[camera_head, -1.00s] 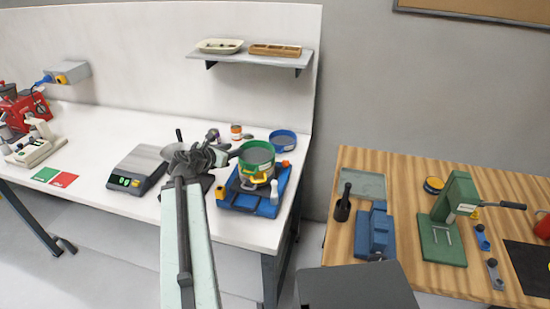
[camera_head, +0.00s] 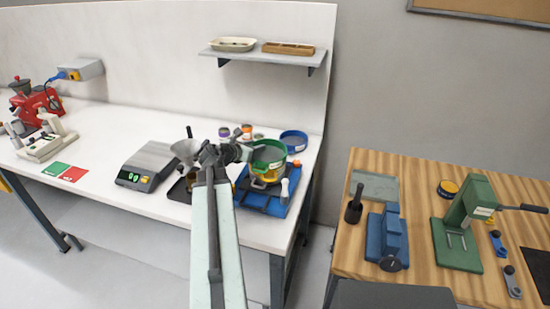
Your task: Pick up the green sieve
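The green sieve (camera_head: 269,159) is a round, open-topped ring on the blue shaker base (camera_head: 252,198) at the right end of the white bench. Yellow parts show just below it. My gripper (camera_head: 249,152) is at the sieve's left rim, reaching in from the left. The fingertips are small and dark against the rim. I cannot tell whether they touch it or close around it. The sieve looks level and seated over the base.
A blue round pan (camera_head: 294,141) stands behind the sieve, and a white bottle (camera_head: 284,190) stands at its front right. A funnel (camera_head: 186,151) and a scale (camera_head: 147,166) are to the left. A shelf (camera_head: 262,54) hangs above. A wooden table (camera_head: 415,190) stands to the right.

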